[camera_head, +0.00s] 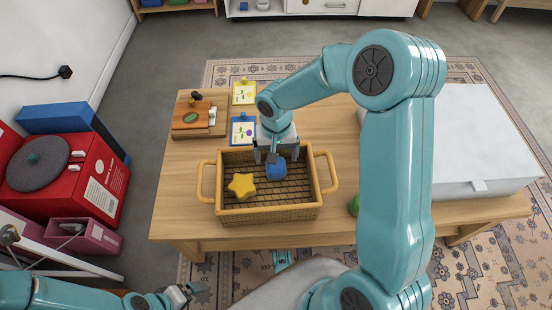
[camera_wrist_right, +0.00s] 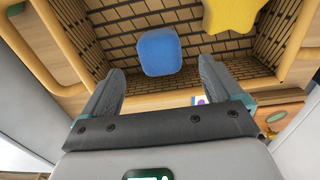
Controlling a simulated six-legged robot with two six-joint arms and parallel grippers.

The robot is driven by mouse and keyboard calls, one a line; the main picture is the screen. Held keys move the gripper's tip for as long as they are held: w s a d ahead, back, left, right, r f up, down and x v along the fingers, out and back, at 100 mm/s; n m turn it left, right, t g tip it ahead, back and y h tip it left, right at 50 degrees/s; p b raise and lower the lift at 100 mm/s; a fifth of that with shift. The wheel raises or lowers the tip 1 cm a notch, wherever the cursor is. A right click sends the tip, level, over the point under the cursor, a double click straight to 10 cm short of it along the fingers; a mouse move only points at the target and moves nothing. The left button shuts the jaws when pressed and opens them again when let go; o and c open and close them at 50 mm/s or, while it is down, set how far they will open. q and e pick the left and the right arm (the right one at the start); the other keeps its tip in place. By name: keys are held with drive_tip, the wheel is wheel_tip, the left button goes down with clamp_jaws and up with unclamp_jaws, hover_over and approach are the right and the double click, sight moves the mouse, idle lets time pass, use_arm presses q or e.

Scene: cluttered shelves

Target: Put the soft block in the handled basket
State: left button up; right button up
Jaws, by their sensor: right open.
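The handled basket (camera_head: 268,213) is tan with two upright side handles and stands on the wooden table. The soft block (camera_head: 276,171), a blue rounded cube, is inside the basket toward the back right. It also shows in the right wrist view (camera_wrist_right: 159,52), in front of the fingers and apart from them. My right gripper (camera_head: 273,157) is above the basket, pointing down, open and empty. My left gripper (camera_head: 180,293) is low at the front left, off the table; its jaw opening is too small to judge.
A yellow star (camera_head: 242,185) lies in the basket left of the block. A wooden board (camera_head: 200,118) and two picture cards (camera_head: 243,130) are behind. A green round thing (camera_head: 354,205) is partly hidden by my right arm. A large white box (camera_head: 475,140) fills the table's right side.

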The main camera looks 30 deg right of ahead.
wheel_tip(320, 180, up, 7)
drive_tip(key=p, duration=0.1)
drive_tip(key=shift+f, duration=0.2)
drive_tip(key=shift+s, duration=0.1)
idle(0.4)
